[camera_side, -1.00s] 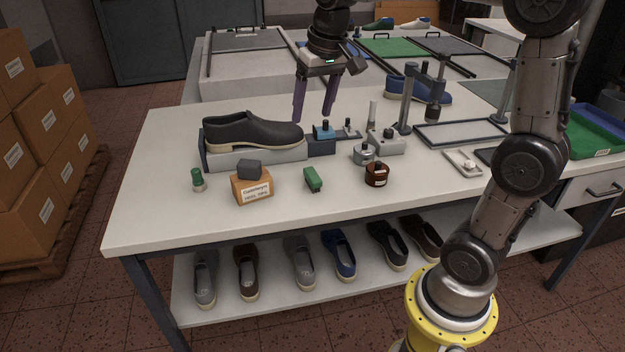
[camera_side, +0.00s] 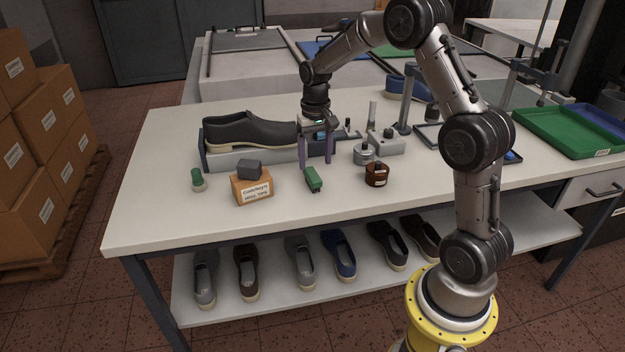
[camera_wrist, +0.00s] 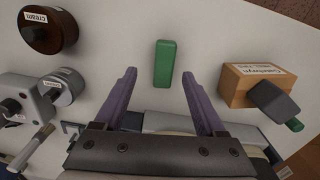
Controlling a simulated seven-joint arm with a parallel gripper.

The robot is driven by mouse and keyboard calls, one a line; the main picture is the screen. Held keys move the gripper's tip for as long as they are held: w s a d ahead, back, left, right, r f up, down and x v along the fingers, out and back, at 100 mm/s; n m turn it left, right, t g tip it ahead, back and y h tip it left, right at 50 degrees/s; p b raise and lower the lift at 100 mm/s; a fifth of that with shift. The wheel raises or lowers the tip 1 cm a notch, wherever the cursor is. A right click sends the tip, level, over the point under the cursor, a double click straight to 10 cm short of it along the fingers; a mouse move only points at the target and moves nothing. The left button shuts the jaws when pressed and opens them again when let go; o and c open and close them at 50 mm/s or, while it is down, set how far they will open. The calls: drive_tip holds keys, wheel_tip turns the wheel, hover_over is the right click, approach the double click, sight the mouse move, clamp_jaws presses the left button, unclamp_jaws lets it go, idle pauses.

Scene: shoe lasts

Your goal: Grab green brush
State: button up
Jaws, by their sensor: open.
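The green brush (camera_side: 313,180) is a small green block lying on the white table, with a dark underside in the side view. In the wrist view the green brush (camera_wrist: 164,64) lies upright in the picture, beyond the fingertips and roughly centred between them. My gripper (camera_side: 315,163) points down just behind the brush, with its purple fingers spread. In the wrist view my gripper (camera_wrist: 159,76) is open with nothing between the fingers. How high the fingertips are above the table is hard to tell.
A cardboard box (camera_side: 252,190) with a grey block on top stands left of the brush. A brown jar (camera_side: 376,174) stands to its right. A dark shoe (camera_side: 250,130) on a grey stand is behind. A green-topped item (camera_side: 198,180) stands far left. The table in front is clear.

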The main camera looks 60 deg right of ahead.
sight(313, 174)
drive_tip(key=shift+w+a+f, duration=0.1)
drive_tip(key=shift+a+f, duration=0.05)
drive_tip(key=shift+f, duration=1.35)
drive_tip(key=shift+w+a+f, duration=0.1)
drive_tip(key=shift+a+f, duration=0.05)
drive_tip(key=shift+f, duration=1.35)
drive_tip(key=shift+r, duration=0.1)
clamp_jaws()
